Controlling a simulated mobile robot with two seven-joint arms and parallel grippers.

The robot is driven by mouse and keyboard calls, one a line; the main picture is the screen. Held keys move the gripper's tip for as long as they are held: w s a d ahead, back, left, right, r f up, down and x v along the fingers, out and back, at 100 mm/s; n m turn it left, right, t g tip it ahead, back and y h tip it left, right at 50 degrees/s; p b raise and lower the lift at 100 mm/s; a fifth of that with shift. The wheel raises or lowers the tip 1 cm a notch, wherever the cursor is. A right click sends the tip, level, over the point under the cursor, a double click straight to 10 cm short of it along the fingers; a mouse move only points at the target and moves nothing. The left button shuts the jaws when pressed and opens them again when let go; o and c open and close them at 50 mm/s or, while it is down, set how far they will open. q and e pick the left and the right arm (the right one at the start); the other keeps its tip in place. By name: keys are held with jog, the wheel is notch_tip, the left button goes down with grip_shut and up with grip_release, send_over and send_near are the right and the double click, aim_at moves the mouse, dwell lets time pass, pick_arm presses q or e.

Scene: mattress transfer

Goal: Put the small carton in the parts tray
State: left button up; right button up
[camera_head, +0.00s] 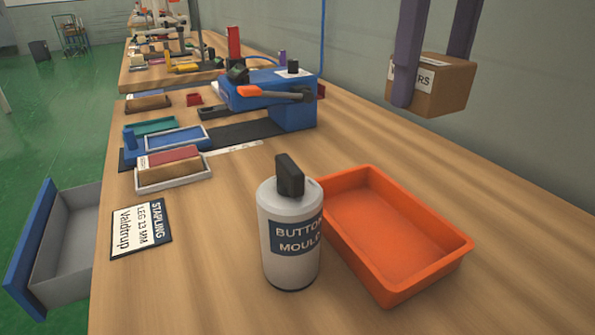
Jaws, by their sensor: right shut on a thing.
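The small carton (436,87) is a brown cardboard box with a white label ending in "RS". It hangs in the air at the upper right. My right gripper (432,78) has purple fingers coming down from the top edge and is shut on the carton, one finger on its near left side, the other largely hidden behind it. The parts tray, which I take to be the orange tray (385,232), lies empty on the bench below and left of the carton in the picture. My left gripper is not in view.
A grey "BUTTON MOULD" canister (291,240) with a black top stands close beside the tray's left side. A blue stapling machine (265,95) and small trays sit farther back. An open drawer (60,245) juts out at left. Bench right of the tray is clear.

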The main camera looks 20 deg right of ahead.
jog(key=b, duration=0.3)
send_over(388, 248)
notch_tip(388, 248, down, 15)
jog(key=shift+r, duration=0.2)
jog(key=shift+f+b, duration=0.45)
jog(key=shift+f, duration=2)
jog(key=shift+f, duration=0.15)
jog(key=o, duration=1)
jog(key=shift+f, duration=0.1)
jog(key=o, duration=0.5)
jog(key=shift+r, duration=0.45)
notch_tip(388, 248, up, 12)
jog(key=shift+f+p, duration=0.2)
jog(key=shift+p, duration=0.75)
